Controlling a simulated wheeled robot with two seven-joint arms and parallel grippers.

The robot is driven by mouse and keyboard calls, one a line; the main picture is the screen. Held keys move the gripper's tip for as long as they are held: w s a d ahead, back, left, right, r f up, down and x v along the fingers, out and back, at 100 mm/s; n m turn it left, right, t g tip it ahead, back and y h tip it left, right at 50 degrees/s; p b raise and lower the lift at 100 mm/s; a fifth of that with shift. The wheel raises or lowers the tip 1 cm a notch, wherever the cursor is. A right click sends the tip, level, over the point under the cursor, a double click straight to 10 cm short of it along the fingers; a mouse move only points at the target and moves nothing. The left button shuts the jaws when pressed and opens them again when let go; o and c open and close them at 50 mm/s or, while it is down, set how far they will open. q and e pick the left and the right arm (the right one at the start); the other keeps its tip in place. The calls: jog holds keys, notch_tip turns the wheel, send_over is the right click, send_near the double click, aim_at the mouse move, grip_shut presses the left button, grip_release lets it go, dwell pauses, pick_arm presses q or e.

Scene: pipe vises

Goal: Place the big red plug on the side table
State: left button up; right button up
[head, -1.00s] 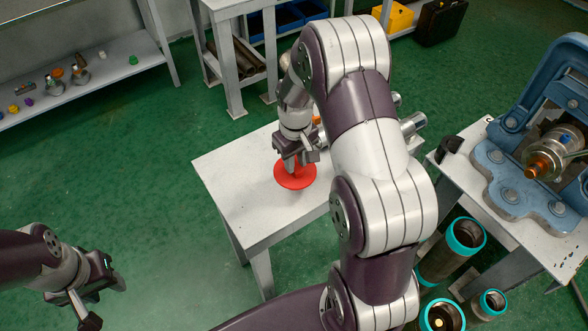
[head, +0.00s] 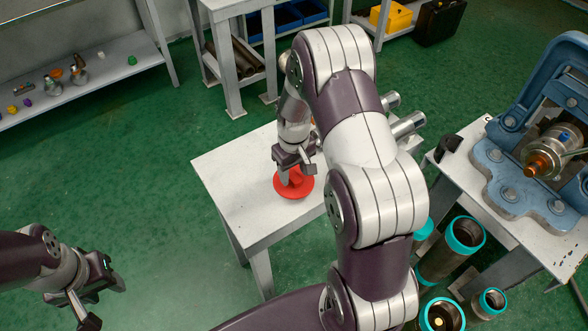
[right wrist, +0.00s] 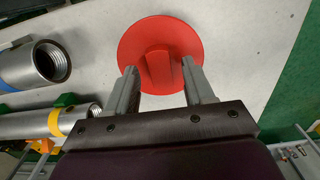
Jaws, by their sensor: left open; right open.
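The big red plug (head: 293,186) is a round red disc with a raised grip. It rests on the white side table (head: 222,187). In the right wrist view the plug (right wrist: 160,50) lies just beyond my fingertips, its grip (right wrist: 159,72) in line with the gap between them. My right gripper (head: 297,166) is open just above the plug; it also shows in the right wrist view (right wrist: 162,85), with its fingers apart on both sides of the grip and not closed on it. My left gripper (head: 105,295) is open and empty at the lower left, away from the table.
Metal pipes (right wrist: 45,65) lie on the same table beside the plug. A blue vise (head: 505,170) stands on a bench at the right, with teal-rimmed pipes (head: 448,255) below it. A shelf with small parts (head: 95,75) is at the upper left.

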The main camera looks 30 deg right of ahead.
aim_at(293, 177)
notch_tip(293, 177, up, 12)
jog(key=s+a+t, duration=0.1)
jog(key=s+a, duration=0.8)
jog(key=s, duration=0.3)
jog(key=shift+s+f+m, duration=0.15)
jog(key=shift+s+m, duration=0.2)
jog(key=shift+m, duration=0.05)
jog(key=shift+s+a, duration=0.1)
